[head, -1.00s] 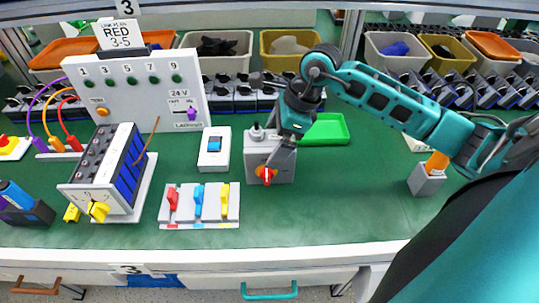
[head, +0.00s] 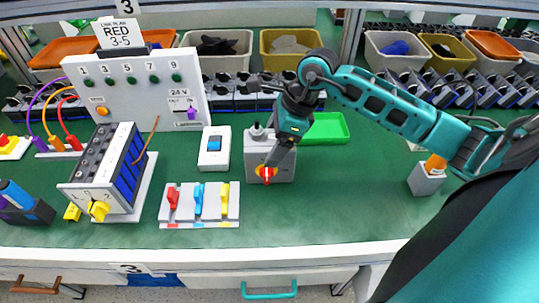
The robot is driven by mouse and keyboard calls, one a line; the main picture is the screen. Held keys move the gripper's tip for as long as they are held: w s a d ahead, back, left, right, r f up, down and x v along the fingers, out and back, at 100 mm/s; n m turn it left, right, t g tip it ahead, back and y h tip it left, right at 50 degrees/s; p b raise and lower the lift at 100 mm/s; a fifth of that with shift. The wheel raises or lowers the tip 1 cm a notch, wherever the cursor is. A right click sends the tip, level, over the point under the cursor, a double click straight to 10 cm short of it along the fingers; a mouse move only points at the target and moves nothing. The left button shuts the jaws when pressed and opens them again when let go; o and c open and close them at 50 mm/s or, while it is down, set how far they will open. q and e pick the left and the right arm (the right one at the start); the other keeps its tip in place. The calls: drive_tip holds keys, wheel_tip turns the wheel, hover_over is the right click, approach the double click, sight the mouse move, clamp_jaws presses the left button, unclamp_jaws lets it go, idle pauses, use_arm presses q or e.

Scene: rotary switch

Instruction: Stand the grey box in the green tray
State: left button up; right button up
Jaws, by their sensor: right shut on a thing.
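The grey box (head: 284,174) stands upright on the green bench in the head view, with a red knob on an orange disc (head: 267,173) low on its front and a small grey fitting on top. My right gripper (head: 270,165) reaches down across the box's front; its fingertips are at the knob and it is shut there, partly hiding the box. The green tray (head: 335,128) lies just behind and right of the box; my right wrist covers its left part, and its visible floor is empty. My left gripper is not in view.
A white unit with a blue rocker (head: 214,148) stands close left of the box. A panel of coloured levers (head: 199,205) lies in front left. Another grey box with an orange top (head: 427,178) stands at right. The bench between is clear. Rows of parts and bins line the back.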

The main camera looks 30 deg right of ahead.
drive_tip(key=shift+c, duration=0.9)
drive_tip(key=shift+r, duration=0.1)
drive_tip(key=shift+r, duration=0.1)
drive_tip(key=shift+r, duration=0.25)
wheel_tip(320, 180, up, 19)
drive_tip(key=p, duration=0.1)
drive_tip(key=a+f+n+g+h, duration=0.2)
drive_tip(key=f+n, duration=0.3)
drive_tip(key=n, duration=0.7)
drive_tip(key=a+f+n+g+h, duration=0.1)
drive_tip(key=a+f+n+g, duration=0.3)
drive_tip(key=n, duration=0.8)
drive_tip(key=shift+a+f+g+h, duration=0.3)
drive_tip(key=shift+a+f+h, duration=0.1)
drive_tip(key=shift+a+f, duration=0.45)
